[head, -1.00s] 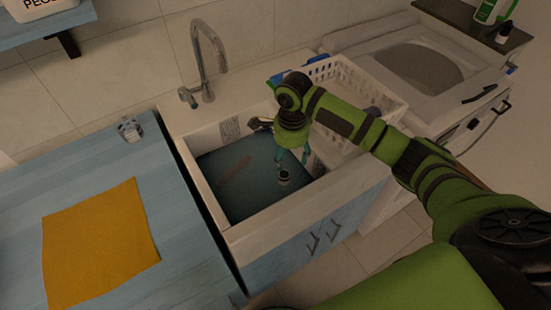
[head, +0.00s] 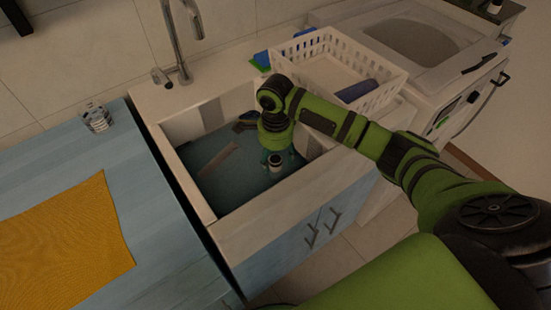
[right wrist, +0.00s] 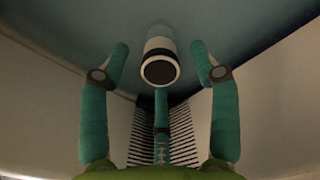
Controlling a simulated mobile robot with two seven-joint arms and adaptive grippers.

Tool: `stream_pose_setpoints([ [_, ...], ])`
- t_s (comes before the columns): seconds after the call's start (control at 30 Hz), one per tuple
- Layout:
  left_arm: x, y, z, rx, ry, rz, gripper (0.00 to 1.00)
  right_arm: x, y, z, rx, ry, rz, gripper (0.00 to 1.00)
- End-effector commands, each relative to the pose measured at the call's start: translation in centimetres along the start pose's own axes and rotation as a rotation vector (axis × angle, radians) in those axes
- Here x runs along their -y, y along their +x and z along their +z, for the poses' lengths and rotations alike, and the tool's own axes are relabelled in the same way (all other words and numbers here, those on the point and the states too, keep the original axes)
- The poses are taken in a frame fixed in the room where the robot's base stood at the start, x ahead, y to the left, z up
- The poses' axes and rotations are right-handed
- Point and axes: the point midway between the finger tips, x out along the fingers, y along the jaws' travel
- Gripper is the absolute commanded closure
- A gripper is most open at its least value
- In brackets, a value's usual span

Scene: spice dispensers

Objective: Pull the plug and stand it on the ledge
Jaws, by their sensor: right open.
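The plug (head: 275,161) looks like a short pale cylinder with a dark-rimmed end, upright in the sink (head: 262,211). In the right wrist view the plug (right wrist: 160,55) shows between the two teal fingers. My right gripper (head: 277,153) reaches down into the sink at the plug. Its fingers are open on either side, with a gap showing on both sides in the wrist view. The ledge is probably the sink's pale rim (head: 160,100); I cannot tell which part. The plug's lower end is unclear. My left gripper is out of view.
A brown strip (head: 218,159) lies in the teal-filled sink, with a dark object (head: 244,122) by its back wall. A tap (head: 178,45) stands behind. A white basket (head: 360,75) is at the right. A glass (head: 97,117) and yellow cloth (head: 65,240) rest on the left counter.

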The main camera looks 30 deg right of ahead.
Motion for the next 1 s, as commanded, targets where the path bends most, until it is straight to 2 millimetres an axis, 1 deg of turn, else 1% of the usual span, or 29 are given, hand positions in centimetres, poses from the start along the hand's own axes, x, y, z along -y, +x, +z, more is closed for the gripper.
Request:
stream_pose_setpoints([
  [0.3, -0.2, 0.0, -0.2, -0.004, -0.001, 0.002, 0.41, -0.1, 4.5, 0.0, -0.002, 0.000, 0.002, 0.38],
  [0.4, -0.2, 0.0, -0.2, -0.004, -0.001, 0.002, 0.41, -0.1, 5.5, 0.0, -0.002, -0.001, 0.002, 0.38],
  [0.57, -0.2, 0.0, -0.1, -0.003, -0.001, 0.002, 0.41, -0.1, 6.3, 0.0, -0.001, -0.001, 0.000, 0.38],
  [0.8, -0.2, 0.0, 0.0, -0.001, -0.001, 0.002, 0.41, -0.1, 6.3, 0.0, -0.001, -0.001, 0.000, 0.38],
  [0.87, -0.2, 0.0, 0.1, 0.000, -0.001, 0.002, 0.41, -0.1, 6.3, 0.0, -0.001, -0.001, 0.000, 0.62],
  [0.9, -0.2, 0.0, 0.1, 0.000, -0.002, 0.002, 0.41, -0.1, 6.3, 0.0, -0.001, -0.001, 0.000, 0.78],
  [0.93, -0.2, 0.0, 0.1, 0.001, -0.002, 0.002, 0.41, -0.1, 6.3, 0.0, -0.001, -0.001, 0.000, 0.90],
  [0.97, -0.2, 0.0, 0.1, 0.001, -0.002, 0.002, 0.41, -0.1, 6.3, 0.0, -0.001, -0.001, 0.000, 0.99],
  [1.0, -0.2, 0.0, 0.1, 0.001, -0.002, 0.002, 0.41, -0.1, 6.3, 0.0, -0.001, -0.001, 0.000, 1.00],
])
